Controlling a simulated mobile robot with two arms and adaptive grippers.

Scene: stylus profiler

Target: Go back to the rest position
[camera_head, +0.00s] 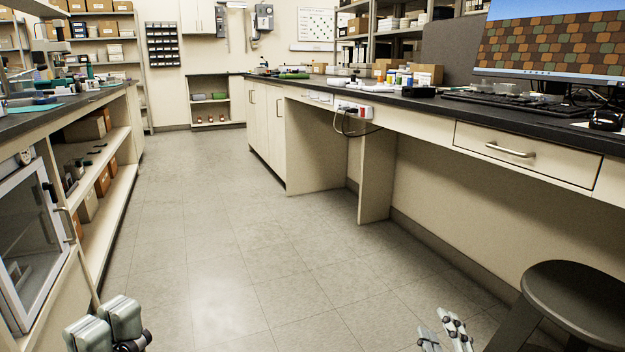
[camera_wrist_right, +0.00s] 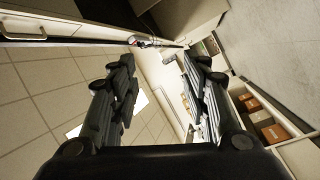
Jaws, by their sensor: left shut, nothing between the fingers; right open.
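My left gripper (camera_head: 107,325) shows at the lower left of the head view, low over the floor, with its fingers together and nothing between them. My right gripper (camera_head: 447,332) shows at the bottom of the head view, to the right of the middle and left of the stool. In the right wrist view its two dark fingers (camera_wrist_right: 160,90) stand wide apart. Nothing is between them, and only room surfaces show beyond. Both grippers are clear of the benches.
A dark round stool (camera_head: 580,300) stands at the lower right, near my right gripper. A long bench (camera_head: 430,122) with a monitor (camera_head: 550,40) runs along the right. Another bench with shelves (camera_head: 100,190) and a glass-doored cabinet (camera_head: 30,240) lines the left. The tiled floor (camera_head: 215,220) between is clear.

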